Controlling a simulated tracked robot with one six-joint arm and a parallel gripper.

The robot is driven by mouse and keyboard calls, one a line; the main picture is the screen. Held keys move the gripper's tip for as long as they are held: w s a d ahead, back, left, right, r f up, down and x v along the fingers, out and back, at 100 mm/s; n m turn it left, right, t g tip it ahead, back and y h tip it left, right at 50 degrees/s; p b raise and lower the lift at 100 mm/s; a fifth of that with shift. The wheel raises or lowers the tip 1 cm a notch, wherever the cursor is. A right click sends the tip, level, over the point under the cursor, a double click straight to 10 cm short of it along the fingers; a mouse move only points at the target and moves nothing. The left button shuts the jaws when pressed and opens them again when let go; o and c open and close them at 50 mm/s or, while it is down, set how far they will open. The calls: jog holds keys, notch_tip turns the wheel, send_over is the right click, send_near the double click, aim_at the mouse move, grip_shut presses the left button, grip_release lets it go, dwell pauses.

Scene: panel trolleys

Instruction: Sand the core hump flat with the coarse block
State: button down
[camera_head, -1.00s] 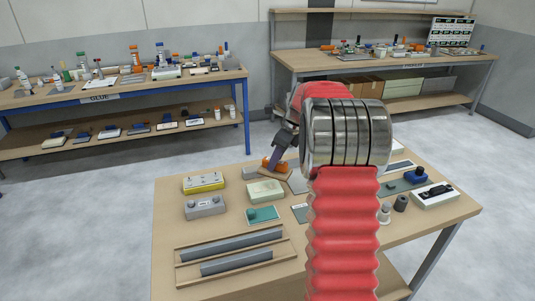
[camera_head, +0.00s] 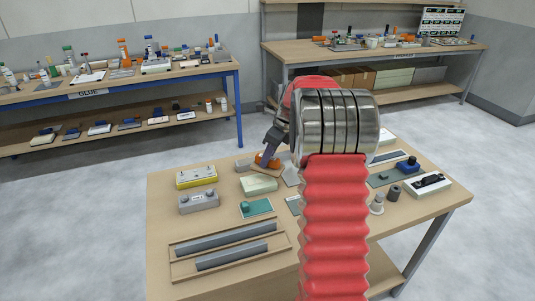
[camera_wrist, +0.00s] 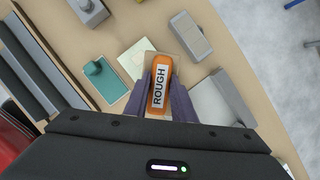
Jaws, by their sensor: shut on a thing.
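My gripper (camera_head: 265,158) is shut on the coarse block, an orange grip (camera_wrist: 160,85) labelled ROUGH on a tan base. The block also shows in the head view, where its base (camera_head: 266,172) is low over or on the table; contact is unclear. A pale green panel (camera_wrist: 138,57) lies just left of the block in the wrist view and in front of it in the head view (camera_head: 258,184). A light grey panel (camera_wrist: 222,100) lies right of the block in the wrist view. I cannot make out a core hump.
A grey block (camera_wrist: 190,35) lies beyond the coarse block. A teal piece (camera_head: 255,207), yellow box (camera_head: 197,177) and grey box (camera_head: 198,201) are nearby. Grey bars in a wooden rack (camera_head: 228,238) lie in front. My arm hides the table's middle.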

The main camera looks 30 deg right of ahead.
aim_at(268, 167)
jog(key=shift+f, duration=1.7)
jog(key=shift+f, duration=0.5)
jog(key=shift+a, duration=0.15)
jog(key=shift+w+a+r, duration=0.1)
jog(key=shift+w+a, duration=0.2)
jog(key=shift+a, duration=0.8)
jog(key=shift+w+a+f, duration=0.1)
jog(key=shift+w+a, duration=0.15)
jog(key=shift+a, duration=0.8)
jog(key=shift+w+a+r, duration=0.1)
jog(key=shift+w+a, duration=0.2)
jog(key=shift+a, duration=0.8)
jog(key=shift+d, duration=0.15)
jog(key=shift+s+d+f, duration=0.1)
jog(key=shift+s+d, duration=0.2)
jog(key=shift+d, duration=0.8)
jog(key=shift+s+d+f, duration=0.1)
jog(key=shift+s+d, duration=0.25)
jog(key=shift+d, duration=0.7)
jog(key=shift+s+d+f, duration=0.1)
jog(key=shift+s+d, duration=0.2)
jog(key=shift+d, duration=0.8)
jog(key=shift+r, duration=0.1)
